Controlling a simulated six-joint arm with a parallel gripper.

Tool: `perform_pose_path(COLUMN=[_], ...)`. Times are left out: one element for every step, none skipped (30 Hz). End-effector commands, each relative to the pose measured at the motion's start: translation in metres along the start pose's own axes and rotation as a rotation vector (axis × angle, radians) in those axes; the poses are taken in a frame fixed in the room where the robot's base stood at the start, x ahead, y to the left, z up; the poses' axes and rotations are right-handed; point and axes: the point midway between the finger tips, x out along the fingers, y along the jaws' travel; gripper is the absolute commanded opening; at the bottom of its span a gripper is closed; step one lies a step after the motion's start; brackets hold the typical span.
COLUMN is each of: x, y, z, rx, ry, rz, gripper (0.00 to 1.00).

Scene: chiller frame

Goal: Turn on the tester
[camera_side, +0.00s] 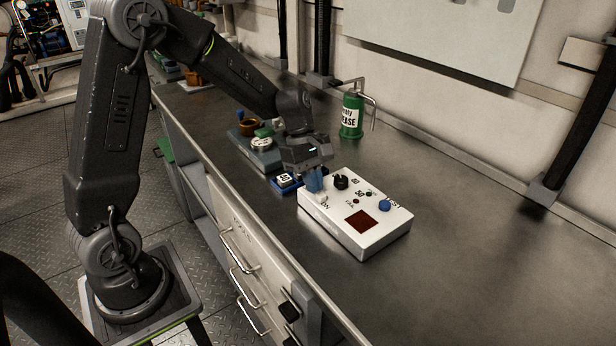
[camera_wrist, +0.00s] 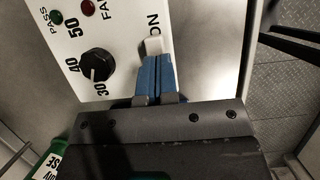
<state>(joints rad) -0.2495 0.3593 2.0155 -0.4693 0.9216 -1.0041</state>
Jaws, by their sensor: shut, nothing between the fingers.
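The tester, a white box (camera_side: 338,231), stands on the dark bench in the side view. Its top has a black knob (camera_side: 341,181), a blue button (camera_side: 385,205) and a dark red window (camera_side: 361,221). In the wrist view a white switch (camera_wrist: 153,45) sits beside the letters ON. My gripper (camera_side: 315,187) is over the tester's left end, pointing down. Its blue fingers (camera_wrist: 156,68) are shut together with nothing between them. Their tips are right at the switch; I cannot tell whether they touch it. The fingers hide part of the switch.
A small blue block (camera_side: 286,184) lies just left of the tester. Behind it is a grey tray (camera_side: 262,158) with small items. A green grease can (camera_side: 352,117) stands farther back. The bench (camera_side: 480,260) right of the tester is clear. Drawer handles (camera_side: 240,262) project from the front.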

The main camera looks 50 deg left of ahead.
Motion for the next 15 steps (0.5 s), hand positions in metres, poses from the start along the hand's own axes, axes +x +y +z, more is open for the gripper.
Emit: perform_pose_path(x=[0.0,0.0,0.0,0.0,0.0,0.0,-0.001,-0.001,-0.002,-0.002,-0.003,-0.005,-0.007,-0.009,-0.012], y=[0.0,0.0,0.0,0.0,0.0,0.0,0.0,0.0,0.0,0.0,0.0,0.0,0.0,0.0,0.0], z=[-0.001,-0.001,-0.001,-0.001,-0.001,-0.001,-0.001,-0.002,-0.004,-0.006,-0.009,-0.014,-0.018,-0.023,-0.03], rx=[-0.001,-0.001,-0.001,-0.001,-0.001,-0.001,-0.001,-0.002,-0.002,-0.003,-0.004,-0.005,-0.006,-0.006,-0.007], ry=[0.0,0.0,0.0,0.0,0.0,0.0,0.0,0.0,0.001,0.001,0.001,0.001,0.001,0.001,0.0], rz=[0.001,0.001,0.001,0.001,0.001,0.001,0.001,0.001,0.001,0.001,0.002,0.002,0.002,0.002,0.002], gripper=[0.0,0.0,0.0,0.0,0.0,0.0,0.0,0.0,0.0,0.0,0.0,0.0,0.0,0.0,0.0])
